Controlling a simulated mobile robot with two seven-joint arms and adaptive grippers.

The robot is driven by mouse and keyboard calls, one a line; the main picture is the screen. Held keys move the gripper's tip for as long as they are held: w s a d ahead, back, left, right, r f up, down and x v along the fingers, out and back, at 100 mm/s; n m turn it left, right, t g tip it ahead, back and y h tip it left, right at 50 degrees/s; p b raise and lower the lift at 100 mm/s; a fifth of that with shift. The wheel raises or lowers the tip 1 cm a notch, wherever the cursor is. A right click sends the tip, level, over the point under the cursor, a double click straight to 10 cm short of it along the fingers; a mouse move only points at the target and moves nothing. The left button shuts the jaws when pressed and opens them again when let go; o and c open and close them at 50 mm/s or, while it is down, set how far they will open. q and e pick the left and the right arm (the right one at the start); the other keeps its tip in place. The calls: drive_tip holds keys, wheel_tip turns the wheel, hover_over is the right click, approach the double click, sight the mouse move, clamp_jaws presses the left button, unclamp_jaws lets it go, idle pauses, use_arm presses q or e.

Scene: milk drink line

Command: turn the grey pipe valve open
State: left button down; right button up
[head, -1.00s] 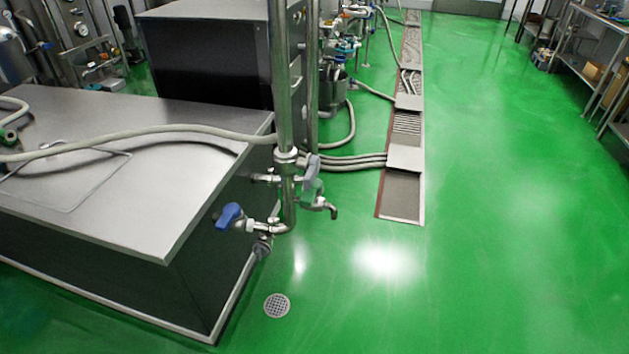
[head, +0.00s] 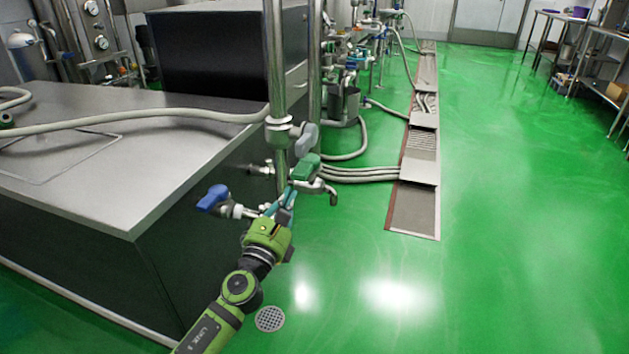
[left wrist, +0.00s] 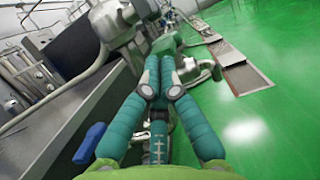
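The grey pipe valve (head: 307,136) has a grey lever handle on the upright steel pipe (head: 277,70), above a green-handled valve (head: 306,168) and a blue-handled valve (head: 213,197). My left gripper (head: 290,191) is below the grey handle, in front of the pipe and close to the green handle. My right gripper is not in view.
A steel-topped cabinet (head: 105,165) stands left of the pipe, with a pale hose (head: 150,119) across its top. More hoses (head: 360,175) run right to a floor drain channel (head: 415,209).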

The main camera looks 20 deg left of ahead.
sight(301, 175)
use_arm(q)
drive_tip(key=x, duration=0.8)
drive_tip(key=shift+w+a+b, duration=0.1)
drive_tip(key=shift+w+b, duration=0.05)
drive_tip(key=shift+b, duration=0.25)
drive_tip(key=shift+w+r, duration=0.1)
drive_tip(key=shift+w, duration=0.45)
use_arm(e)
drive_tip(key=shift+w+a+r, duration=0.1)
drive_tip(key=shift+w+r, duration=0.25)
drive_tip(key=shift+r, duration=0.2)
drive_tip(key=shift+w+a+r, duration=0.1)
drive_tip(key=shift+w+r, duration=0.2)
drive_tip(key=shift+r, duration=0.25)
use_arm(q)
drive_tip(key=shift+r, duration=0.1)
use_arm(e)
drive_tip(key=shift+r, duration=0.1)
